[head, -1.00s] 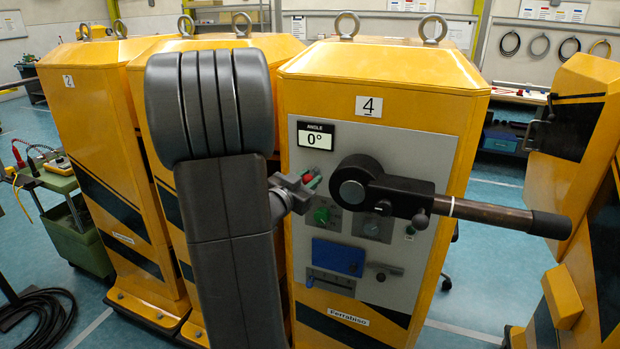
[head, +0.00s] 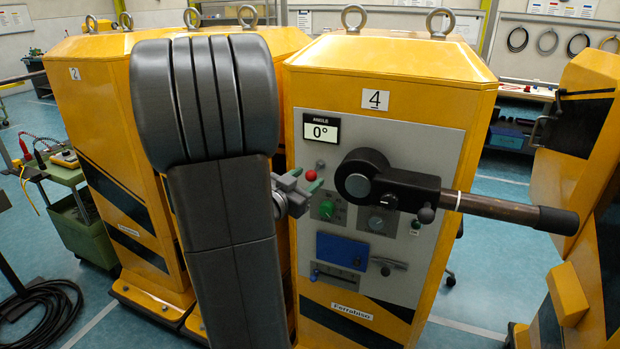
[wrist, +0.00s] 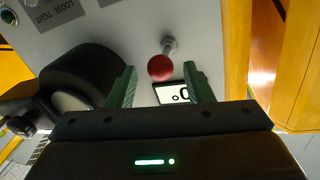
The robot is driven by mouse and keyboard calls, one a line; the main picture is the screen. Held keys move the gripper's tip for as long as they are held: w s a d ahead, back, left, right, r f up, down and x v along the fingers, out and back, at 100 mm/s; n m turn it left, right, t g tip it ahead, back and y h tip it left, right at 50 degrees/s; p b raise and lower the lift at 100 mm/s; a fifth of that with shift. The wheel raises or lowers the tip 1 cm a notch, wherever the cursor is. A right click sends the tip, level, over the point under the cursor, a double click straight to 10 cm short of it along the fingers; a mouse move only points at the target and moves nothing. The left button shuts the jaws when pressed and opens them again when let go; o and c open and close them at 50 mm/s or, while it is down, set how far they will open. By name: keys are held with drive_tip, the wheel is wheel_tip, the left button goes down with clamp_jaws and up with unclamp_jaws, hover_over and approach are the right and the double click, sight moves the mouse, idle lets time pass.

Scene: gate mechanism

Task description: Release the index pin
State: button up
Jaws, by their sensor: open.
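A red ball knob (head: 311,175) on a short silver stem stands out from the grey panel of cabinet 4, below the angle display. It also shows in the wrist view (wrist: 160,68). The knob looks like the index pin's handle, though no label on it is readable. My gripper (head: 304,181) is open, its green-padded fingers pointing at the panel. In the wrist view the knob appears between the two fingertips (wrist: 160,76), touching neither. I cannot tell whether it is within their depth. The angle display (head: 321,132) reads 0°.
A black lever head (head: 372,187) with a long brown handle (head: 500,211) projects right of the knob, close to my gripper. Below are a green knob (head: 326,209), a gauge (head: 380,222) and a blue block (head: 339,252). Another yellow cabinet (head: 110,150) stands left.

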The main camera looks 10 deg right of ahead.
drive_tip(key=b+v, duration=0.1)
drive_tip(key=v, duration=1)
drive_tip(key=shift+s+a, duration=0.15)
